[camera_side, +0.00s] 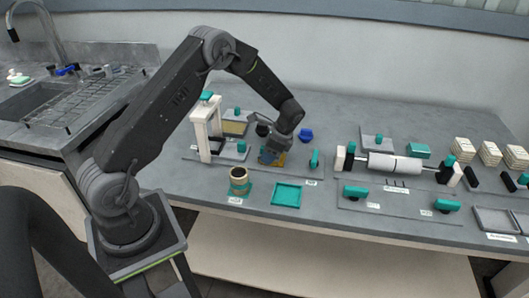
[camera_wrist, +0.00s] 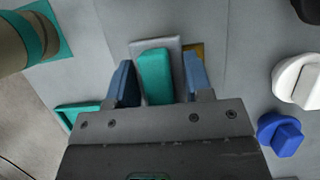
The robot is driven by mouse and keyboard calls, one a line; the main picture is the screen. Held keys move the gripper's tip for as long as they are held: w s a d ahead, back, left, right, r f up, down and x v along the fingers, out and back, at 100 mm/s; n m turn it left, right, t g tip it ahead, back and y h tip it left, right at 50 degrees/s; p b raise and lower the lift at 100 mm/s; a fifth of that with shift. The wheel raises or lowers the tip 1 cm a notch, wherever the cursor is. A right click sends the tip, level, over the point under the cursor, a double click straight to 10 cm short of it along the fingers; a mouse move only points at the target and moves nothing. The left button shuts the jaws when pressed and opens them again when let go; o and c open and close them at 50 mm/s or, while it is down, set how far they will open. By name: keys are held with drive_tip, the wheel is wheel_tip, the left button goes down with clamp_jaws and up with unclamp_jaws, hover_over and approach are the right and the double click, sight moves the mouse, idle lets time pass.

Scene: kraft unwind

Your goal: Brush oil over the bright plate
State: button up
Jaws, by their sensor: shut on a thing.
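My gripper (camera_side: 271,156) is low over the grey station board on the bench, left of centre in the side view. In the wrist view its two blue-grey fingers (camera_wrist: 159,85) stand either side of a teal block-shaped handle (camera_wrist: 155,76), and they are shut on it. A pale grey piece (camera_wrist: 172,42) and a gold-yellow plate (camera_wrist: 195,51) show just beyond the handle, partly hidden. I cannot tell which is the bright plate, or see any bristles or oil. A tan cup with a teal band (camera_side: 239,178) stands left of the gripper; it also shows in the wrist view (camera_wrist: 22,38).
A teal tray (camera_side: 287,195) lies in front of my gripper. A white frame (camera_side: 201,135) stands to the left. A blue knob-like piece (camera_side: 306,134) sits behind right, and a white roller (camera_side: 394,164) lies farther right. Bare bench lies around the cup and tray.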

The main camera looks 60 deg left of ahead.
sight(282, 161)
drive_tip(key=shift+w+d, duration=1.8)
drive_tip(key=shift+w, duration=0.2)
drive_tip(key=shift+f, duration=0.1)
drive_tip(key=shift+s+a, duration=0.15)
drive_tip(key=shift+s+a, duration=1.2)
drive_tip(key=shift+a, duration=0.05)
drive_tip(key=shift+s+a, duration=1.35)
drive_tip(key=shift+s, duration=0.1)
drive_tip(key=shift+r, duration=3.1)
